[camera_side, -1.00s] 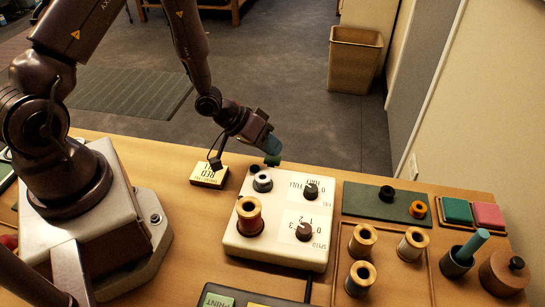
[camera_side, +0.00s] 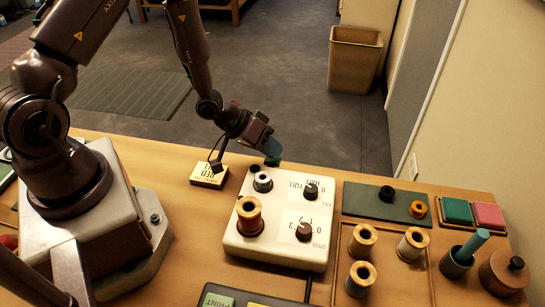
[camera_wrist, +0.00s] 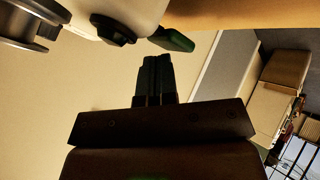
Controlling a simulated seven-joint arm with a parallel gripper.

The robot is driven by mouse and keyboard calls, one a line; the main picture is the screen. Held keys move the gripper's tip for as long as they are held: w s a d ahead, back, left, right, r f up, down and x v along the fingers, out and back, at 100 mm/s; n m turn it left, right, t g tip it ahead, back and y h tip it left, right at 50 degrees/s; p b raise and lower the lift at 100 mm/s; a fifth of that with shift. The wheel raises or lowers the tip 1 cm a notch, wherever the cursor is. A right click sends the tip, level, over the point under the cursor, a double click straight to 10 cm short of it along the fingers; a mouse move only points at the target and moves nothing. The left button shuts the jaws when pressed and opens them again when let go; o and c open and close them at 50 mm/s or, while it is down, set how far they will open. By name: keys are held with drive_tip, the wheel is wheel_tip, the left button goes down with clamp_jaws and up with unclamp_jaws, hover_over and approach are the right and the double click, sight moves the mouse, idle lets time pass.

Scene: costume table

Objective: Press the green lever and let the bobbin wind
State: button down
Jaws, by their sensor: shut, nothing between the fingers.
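The white winder box (camera_side: 266,255) stands on the table with two dark knobs and a copper-coloured spool (camera_side: 249,217). A small silver bobbin (camera_side: 263,182) sits at its far left corner. The green lever (camera_side: 272,162) is at the box's far edge, mostly hidden by my gripper (camera_side: 271,148) in the side view. In the wrist view the lever (camera_wrist: 172,40) sticks out from the box (camera_wrist: 140,15) just beyond my fingertips (camera_wrist: 156,60). My fingers are shut together and empty. I cannot tell whether they touch the lever.
A tray of spools (camera_side: 361,240), a green mat (camera_side: 370,204), green and pink pads (camera_side: 457,211), a cup (camera_side: 457,262) and a lidded wooden pot (camera_side: 503,271) are on the right.

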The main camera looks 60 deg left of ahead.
drive_tip(key=shift+f, duration=0.6)
idle(0.3)
drive_tip(key=shift+r, duration=1.4)
drive_tip(key=shift+r, duration=2.5)
